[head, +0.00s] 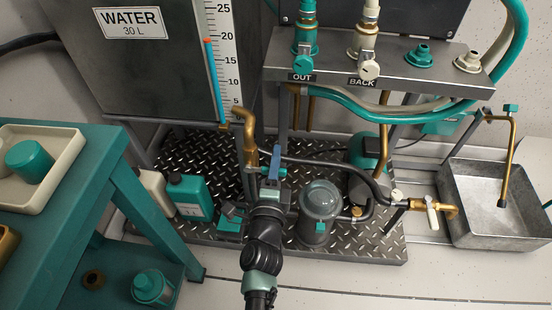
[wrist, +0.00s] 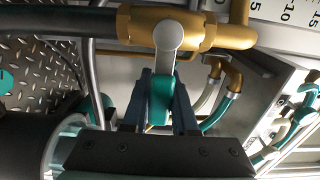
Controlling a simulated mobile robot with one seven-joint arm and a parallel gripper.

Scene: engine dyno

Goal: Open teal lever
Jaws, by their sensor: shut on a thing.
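The teal lever (wrist: 159,104) has a grey arm and hub on a brass valve (wrist: 200,30) in the wrist view. It points from the valve toward my gripper, roughly across the pipe line. My gripper (wrist: 163,108) is shut on the teal end, with one dark blue finger on each side of it. In the head view my gripper (head: 274,163) is at the brass pipe (head: 250,140) below the water tank, and my arm hides most of the valve. A small teal bit of the lever (head: 283,171) shows beside the fingers there.
A glass-domed filter (head: 319,203) stands close to the right of my arm. A black hose (head: 340,167) runs right from the valve. A teal bottle (head: 190,197) stands to the left on the chequer plate, and a teal bench (head: 100,170) is further left. A metal sink (head: 500,235) is at right.

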